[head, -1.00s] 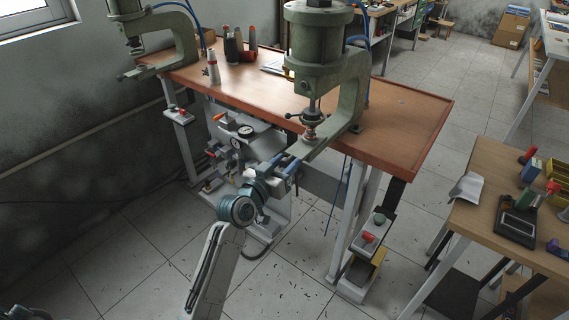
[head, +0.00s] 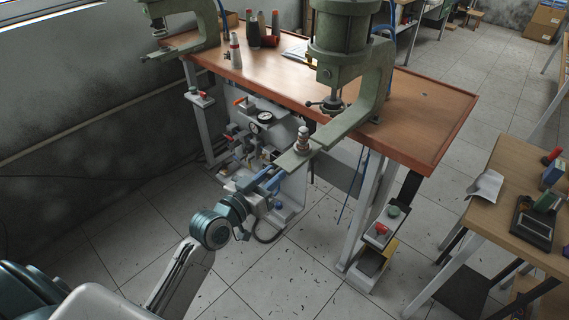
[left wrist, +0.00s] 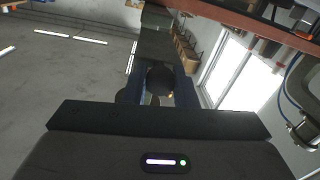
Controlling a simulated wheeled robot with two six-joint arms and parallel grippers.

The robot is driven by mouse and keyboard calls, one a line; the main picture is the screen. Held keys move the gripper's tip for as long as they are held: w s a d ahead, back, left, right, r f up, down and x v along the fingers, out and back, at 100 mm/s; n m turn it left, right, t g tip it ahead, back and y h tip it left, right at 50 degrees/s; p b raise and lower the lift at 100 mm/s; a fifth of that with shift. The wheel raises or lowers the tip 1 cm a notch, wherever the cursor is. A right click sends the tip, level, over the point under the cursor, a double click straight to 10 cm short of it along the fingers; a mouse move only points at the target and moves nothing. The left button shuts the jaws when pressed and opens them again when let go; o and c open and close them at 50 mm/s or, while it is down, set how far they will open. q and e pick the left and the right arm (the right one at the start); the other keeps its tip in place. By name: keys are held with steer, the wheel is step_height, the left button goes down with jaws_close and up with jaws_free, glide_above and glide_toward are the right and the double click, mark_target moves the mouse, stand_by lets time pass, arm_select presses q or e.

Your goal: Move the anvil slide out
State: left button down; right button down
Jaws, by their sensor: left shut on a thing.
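The anvil slide (head: 297,159) is a flat grey-green bar. It sticks out from the near press (head: 345,70) past the front edge of the bench, carrying a small stepped metal anvil (head: 302,142). The anvil stands upright in front of the press ram (head: 333,103), clear of it. My left gripper (head: 270,180) is shut on the slide's outer end. In the left wrist view the slide (left wrist: 157,40) runs away from the gripper, and a dark round part hides the grip itself. My right gripper is not in view.
The wooden bench (head: 420,110) holds thread cones (head: 253,30) and a second press (head: 200,25). A gauge panel (head: 262,118) hangs below the bench, close behind my left gripper. A side table (head: 530,200) stands at the right.

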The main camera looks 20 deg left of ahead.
arm_select(q)
steer(key=shift+s+a, duration=0.1)
steer(key=shift+s, duration=0.15)
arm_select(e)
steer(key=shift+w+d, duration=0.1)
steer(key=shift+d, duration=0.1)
arm_select(q)
steer(key=c, duration=1.2)
jaws_free()
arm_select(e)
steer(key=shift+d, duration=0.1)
arm_select(q)
steer(key=shift+o, duration=0.2)
steer(key=shift+s, duration=0.1)
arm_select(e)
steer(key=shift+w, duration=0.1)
arm_select(q)
steer(key=shift+s+a+f, duration=0.1)
steer(key=shift+s, duration=0.15)
steer(key=p+v, duration=0.1)
steer(key=v, duration=0.9)
steer(key=shift+p, duration=0.35)
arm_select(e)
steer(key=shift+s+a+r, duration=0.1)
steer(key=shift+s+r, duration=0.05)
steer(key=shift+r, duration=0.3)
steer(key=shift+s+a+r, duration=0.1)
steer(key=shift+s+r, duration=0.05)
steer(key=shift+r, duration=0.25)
